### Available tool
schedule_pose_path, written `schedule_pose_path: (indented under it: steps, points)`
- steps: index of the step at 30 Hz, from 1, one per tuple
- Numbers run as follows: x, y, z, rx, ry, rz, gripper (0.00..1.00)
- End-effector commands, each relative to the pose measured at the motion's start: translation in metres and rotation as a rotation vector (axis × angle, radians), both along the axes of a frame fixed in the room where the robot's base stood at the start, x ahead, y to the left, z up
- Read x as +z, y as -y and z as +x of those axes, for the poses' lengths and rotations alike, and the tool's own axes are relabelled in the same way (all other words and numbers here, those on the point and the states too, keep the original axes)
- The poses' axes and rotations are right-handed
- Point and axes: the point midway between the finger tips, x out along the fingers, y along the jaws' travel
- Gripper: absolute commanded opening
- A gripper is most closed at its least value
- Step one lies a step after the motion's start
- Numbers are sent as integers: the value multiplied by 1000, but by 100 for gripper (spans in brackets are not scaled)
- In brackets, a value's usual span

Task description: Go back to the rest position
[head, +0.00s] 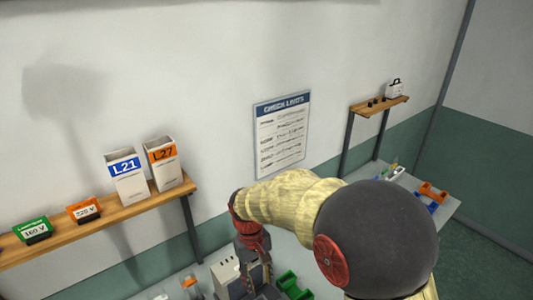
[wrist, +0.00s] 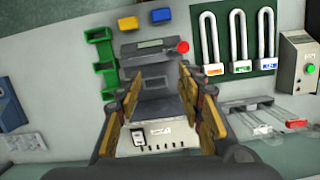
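My gripper (wrist: 157,100) is in the wrist view with its two yellow-and-black fingers spread apart and nothing between them. It hangs above the workbench, over a dark grey device (wrist: 155,75) with a red round button (wrist: 183,47). In the head view my arm reaches forward over the bench, and the gripper end is mostly hidden behind it. The dark device (head: 262,275) shows partly below the arm there.
A wooden shelf (head: 90,231) holds white boxes L21 (head: 126,176) and L27 (head: 163,165). Green bins (wrist: 102,60) stand beside the device. U-shaped tubes (wrist: 238,40) lie on a dark green panel, near a box with a green button (wrist: 310,69). A small shelf (head: 378,106) is at back right.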

Motion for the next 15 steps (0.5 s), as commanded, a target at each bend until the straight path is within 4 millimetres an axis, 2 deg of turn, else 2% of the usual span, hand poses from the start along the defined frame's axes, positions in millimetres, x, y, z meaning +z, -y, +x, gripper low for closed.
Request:
schedule_pose_path:
  steps: [7, 15]
  points:
    - [9, 49, -33, -100, 103, 51, 38]
    - [6, 111, -83, -231, 257, 113, 38]
